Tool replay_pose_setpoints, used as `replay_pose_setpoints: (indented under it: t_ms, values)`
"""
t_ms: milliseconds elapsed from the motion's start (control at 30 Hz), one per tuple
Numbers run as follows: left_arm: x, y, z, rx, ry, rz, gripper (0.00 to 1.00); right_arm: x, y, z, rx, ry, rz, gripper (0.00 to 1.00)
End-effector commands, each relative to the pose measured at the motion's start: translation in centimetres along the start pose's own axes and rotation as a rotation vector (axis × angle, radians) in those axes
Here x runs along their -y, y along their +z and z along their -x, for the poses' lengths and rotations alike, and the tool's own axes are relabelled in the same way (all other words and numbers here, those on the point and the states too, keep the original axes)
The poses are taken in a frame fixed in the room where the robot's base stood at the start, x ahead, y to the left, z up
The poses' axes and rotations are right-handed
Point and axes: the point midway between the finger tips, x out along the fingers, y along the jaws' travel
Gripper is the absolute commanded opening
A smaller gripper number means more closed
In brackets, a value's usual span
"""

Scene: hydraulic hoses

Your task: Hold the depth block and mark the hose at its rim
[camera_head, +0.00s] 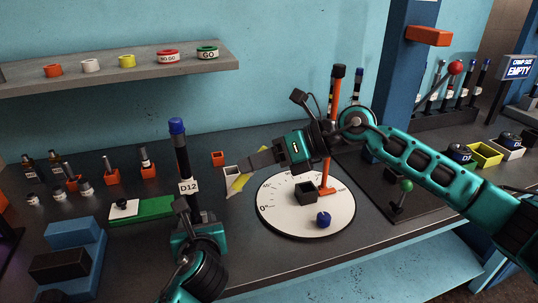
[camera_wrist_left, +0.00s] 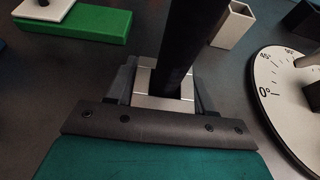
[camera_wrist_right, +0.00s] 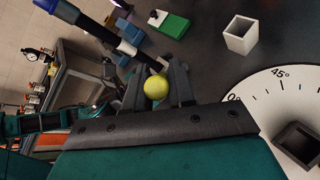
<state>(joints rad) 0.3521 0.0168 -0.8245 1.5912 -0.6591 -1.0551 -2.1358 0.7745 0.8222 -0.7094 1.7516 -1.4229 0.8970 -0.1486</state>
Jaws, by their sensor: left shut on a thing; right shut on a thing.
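The black hose (camera_head: 183,158) stands upright with a blue cap (camera_head: 177,126) and a white D12 label (camera_head: 189,187). My left gripper (camera_wrist_left: 165,85) is shut on the light grey depth block (camera_wrist_left: 158,103) around the hose's lower part; the hose rises from it. In the head view, this gripper (camera_head: 196,224) hides most of the block. My right gripper (camera_head: 252,163) is shut on a yellow marker (camera_head: 237,184), to the right of the hose and apart from it. The marker's round yellow end (camera_wrist_right: 156,88) shows between the fingers in the right wrist view.
A white square cup (camera_wrist_right: 241,36) stands near the dial (camera_head: 285,220), which carries a dark square block (camera_head: 306,193) and an orange post (camera_head: 327,150). A green block (camera_head: 155,208) lies left of the hose, with blue blocks (camera_head: 75,235) further left.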

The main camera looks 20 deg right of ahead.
Motion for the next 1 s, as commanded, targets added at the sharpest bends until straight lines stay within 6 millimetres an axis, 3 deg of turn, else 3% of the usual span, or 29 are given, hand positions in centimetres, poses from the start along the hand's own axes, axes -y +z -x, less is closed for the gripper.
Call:
replay_pose_setpoints:
  t_ms: [1000]
  values:
    - [0.0, -0.1, 0.0, -0.003, 0.001, -0.001, 0.2, -0.9, -1.9, -5.1, 0.001, 0.0, 0.001, 0.0]
